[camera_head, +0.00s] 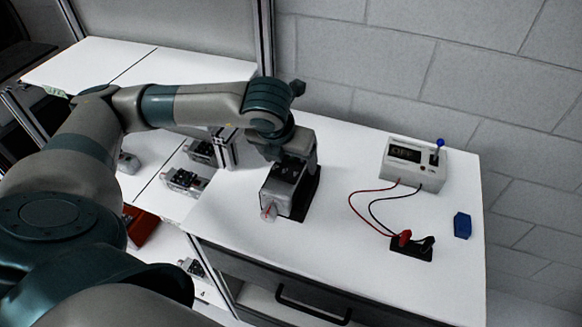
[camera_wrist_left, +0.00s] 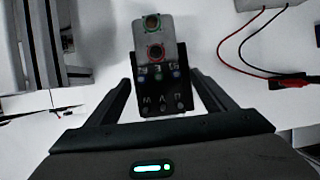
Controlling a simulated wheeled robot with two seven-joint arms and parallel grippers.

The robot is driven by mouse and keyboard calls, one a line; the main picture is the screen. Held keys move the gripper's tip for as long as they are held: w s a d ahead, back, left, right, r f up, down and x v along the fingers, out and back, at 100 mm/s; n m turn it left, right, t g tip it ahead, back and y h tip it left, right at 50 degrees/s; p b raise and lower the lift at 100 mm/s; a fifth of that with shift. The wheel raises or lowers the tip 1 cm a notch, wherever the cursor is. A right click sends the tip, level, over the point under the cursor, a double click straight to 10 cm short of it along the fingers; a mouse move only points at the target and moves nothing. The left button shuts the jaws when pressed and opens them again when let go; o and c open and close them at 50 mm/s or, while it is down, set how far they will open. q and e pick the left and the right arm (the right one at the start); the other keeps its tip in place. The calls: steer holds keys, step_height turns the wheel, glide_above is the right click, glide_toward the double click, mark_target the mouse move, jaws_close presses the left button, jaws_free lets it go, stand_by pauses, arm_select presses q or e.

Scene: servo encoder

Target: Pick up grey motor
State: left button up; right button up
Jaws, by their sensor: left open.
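A grey motor-like block (camera_head: 275,201) with a dark top and a small light cylinder at its front end sits on the white table, under my left gripper (camera_head: 297,160). In the left wrist view the block's grey end (camera_wrist_left: 154,38) shows two round ports, ringed green and red, and a dark panel with several round marks. The open fingers of my left gripper (camera_wrist_left: 163,92) stand on either side of the dark panel, with gaps visible on both sides. Nothing is held. My right gripper is out of view.
A white meter box (camera_head: 415,163) with a blue-tipped lever stands at the back right, its red and black leads running to a dark terminal block (camera_head: 411,248). A blue block (camera_head: 462,225) lies at right. Several grey parts (camera_head: 185,180) lie on the left white surface.

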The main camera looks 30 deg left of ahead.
arm_select(q)
steer(key=shift+p+x, duration=0.35)
steer(key=shift+x, duration=1)
steer(key=shift+c, duration=0.4)
jaws_close()
steer(key=shift+w+r, duration=0.1)
steer(key=shift+r, duration=0.05)
